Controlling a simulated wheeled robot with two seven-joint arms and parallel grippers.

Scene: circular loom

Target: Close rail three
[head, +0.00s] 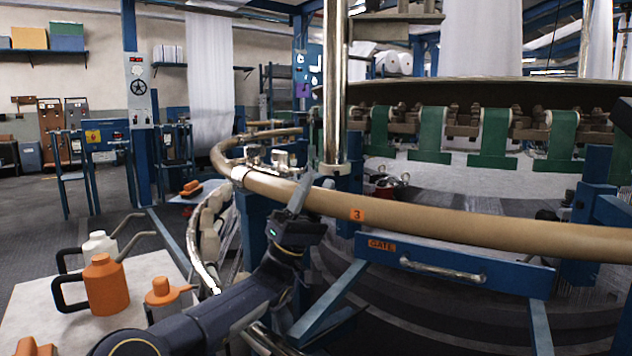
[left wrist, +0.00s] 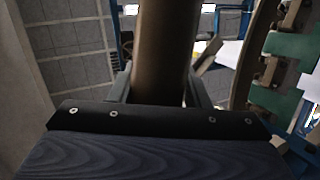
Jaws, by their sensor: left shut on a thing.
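Rail three (head: 430,218) is a thick tan tube with an orange "3" tag (head: 357,215), curving around the loom from the back left to the right edge. A shiny metal collar (head: 240,173) sits on the tube left of my gripper. My left gripper (head: 302,193) is shut on the rail between this collar and the tag. In the left wrist view the rail (left wrist: 163,45) runs away between the two fingers. Whether the collar joint is latched I cannot tell. My right gripper is not in view.
A blue gate (head: 520,272) with a metal handle stands below the rail. A bright vertical post (head: 335,90) rises behind it. At lower left, a pale table (head: 40,300) bears orange oil cans (head: 107,285) and a white one (head: 99,244). Floor is open at far left.

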